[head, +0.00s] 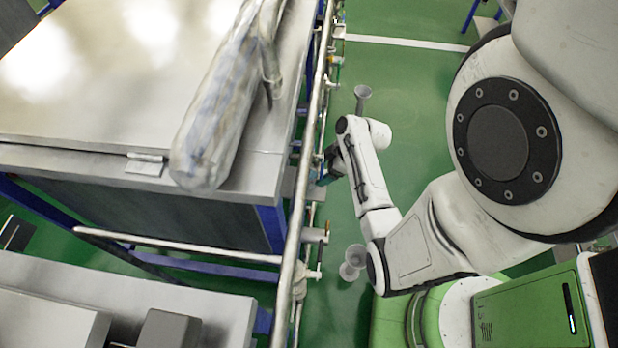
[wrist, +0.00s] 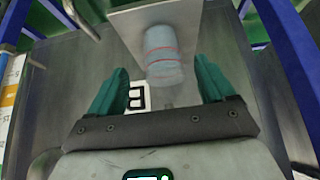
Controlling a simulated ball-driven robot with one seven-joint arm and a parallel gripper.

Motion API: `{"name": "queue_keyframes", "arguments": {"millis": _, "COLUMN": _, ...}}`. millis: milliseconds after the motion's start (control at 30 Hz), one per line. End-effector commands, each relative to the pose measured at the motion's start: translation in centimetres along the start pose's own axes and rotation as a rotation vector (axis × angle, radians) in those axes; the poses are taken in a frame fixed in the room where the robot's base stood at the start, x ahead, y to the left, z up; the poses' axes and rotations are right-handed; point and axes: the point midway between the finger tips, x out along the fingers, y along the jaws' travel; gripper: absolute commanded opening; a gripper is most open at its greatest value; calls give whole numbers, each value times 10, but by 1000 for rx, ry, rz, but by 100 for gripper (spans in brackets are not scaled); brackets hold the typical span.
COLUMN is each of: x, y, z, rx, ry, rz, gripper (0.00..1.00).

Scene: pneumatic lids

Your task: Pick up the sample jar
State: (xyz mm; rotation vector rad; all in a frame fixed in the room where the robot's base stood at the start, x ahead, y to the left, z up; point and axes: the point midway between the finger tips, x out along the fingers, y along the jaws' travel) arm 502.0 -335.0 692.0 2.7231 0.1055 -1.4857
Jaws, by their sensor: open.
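The sample jar (wrist: 162,52) shows in the wrist view as a bluish, see-through cylinder with thin red bands. It lies ahead of my gripper (wrist: 161,72), roughly centred between the two green fingers. The fingers are spread open, with visible gaps on both sides of the jar. I cannot tell how far the jar is from the fingertips. In the head view my gripper (head: 326,166) is small and partly hidden by the pipes beside the metal cabinet. The jar cannot be made out in the head view.
A black-and-white marker (wrist: 137,97) lies left of the jar on a grey surface. Blue frame bars (wrist: 289,45) flank the wrist view. In the head view, a metal pipe rail (head: 301,200) runs beside the large steel cabinet (head: 110,75). Green floor is open on its right.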

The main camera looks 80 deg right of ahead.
Motion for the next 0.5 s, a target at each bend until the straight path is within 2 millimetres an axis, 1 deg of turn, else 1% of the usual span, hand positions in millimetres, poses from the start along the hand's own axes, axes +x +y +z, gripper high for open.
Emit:
{"name": "queue_keyframes", "arguments": {"millis": 33, "x": 5, "y": 0, "z": 0, "rx": 0, "ry": -1, "rz": -2, "gripper": 82}}
{"name": "queue_keyframes", "arguments": {"millis": 233, "x": 18, "y": -2, "z": -1, "rx": 1, "ry": -1, "rz": -3, "gripper": 82}}
{"name": "queue_keyframes", "arguments": {"millis": 500, "x": 55, "y": -4, "z": -1, "rx": 0, "ry": -2, "rz": -2, "gripper": 82}}
